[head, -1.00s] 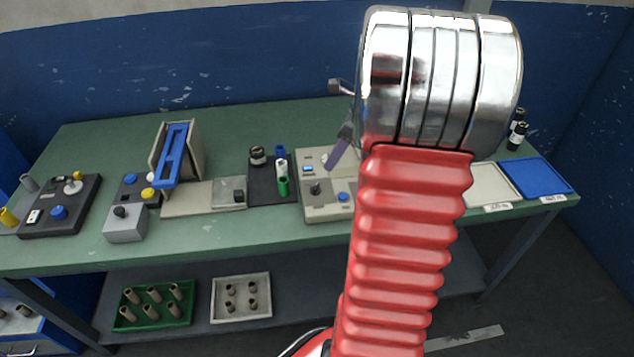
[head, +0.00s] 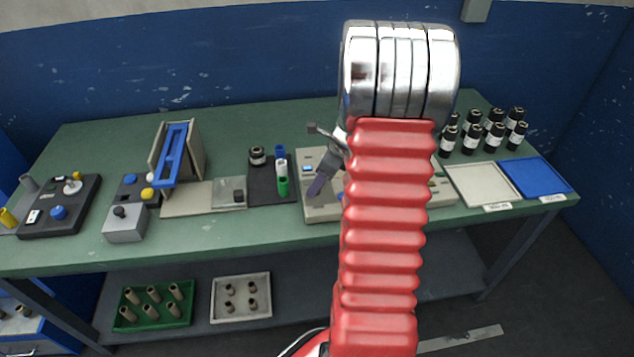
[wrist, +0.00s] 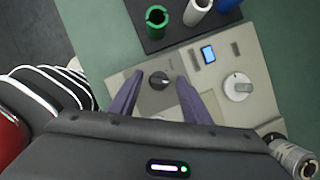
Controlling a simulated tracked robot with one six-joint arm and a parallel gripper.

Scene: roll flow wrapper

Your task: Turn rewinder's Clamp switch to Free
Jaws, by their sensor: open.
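A beige control box (head: 325,213) stands mid-bench, partly hidden behind my arm in the head view; its labels are too small to read, so I cannot tell which switch is Clamp. In the head view my gripper (head: 318,187) is over the box's left part, hiding that knob.
A dark mat (head: 262,190) with green, white and blue cylinders lies just left of the box. A beige tray (head: 482,186), a blue tray (head: 537,178) and several black bottles (head: 495,136) stand to the right. A grey box (head: 125,224) is further left.

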